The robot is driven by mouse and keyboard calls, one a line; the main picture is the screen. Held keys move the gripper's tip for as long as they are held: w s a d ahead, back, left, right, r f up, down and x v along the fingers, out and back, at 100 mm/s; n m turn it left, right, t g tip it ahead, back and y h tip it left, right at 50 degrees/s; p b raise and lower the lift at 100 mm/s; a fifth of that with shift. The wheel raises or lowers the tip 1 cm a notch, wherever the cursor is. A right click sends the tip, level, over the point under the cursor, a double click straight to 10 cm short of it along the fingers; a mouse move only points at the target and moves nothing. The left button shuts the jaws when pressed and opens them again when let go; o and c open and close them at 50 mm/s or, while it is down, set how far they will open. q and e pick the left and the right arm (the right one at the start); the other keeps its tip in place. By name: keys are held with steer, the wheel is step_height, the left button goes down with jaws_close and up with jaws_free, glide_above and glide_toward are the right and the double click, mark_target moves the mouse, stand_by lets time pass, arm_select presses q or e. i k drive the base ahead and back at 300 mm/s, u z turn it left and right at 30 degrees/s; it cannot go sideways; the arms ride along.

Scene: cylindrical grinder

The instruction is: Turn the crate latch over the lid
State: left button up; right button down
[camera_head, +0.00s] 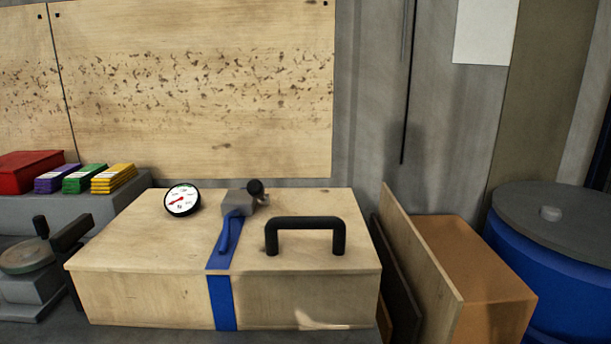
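A pale wooden crate (130,245) with a flat lid stands in the middle of the head view. A black arched handle (306,223) is fixed on the right part of the lid. A blue strap (222,300) runs over the lid's front edge and down the crate's front. A grey block (238,203) with a black knob (255,187) sits at the lid's back middle. A blue lever (229,233) extends from it toward the front, along the strap. I cannot tell which of these parts is the latch. Neither of my grippers is in view.
A round dial gauge (182,200) is at the lid's back left. A handwheel (30,256) and a black part (70,234) stand left of the crate. Boards (425,255), an orange-brown box (480,280) and a blue drum (560,290) crowd the right.

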mark_target(61, 241)
steer(key=u, duration=3)
steer(key=i, duration=0.7)
steer(key=z, duration=1.8)
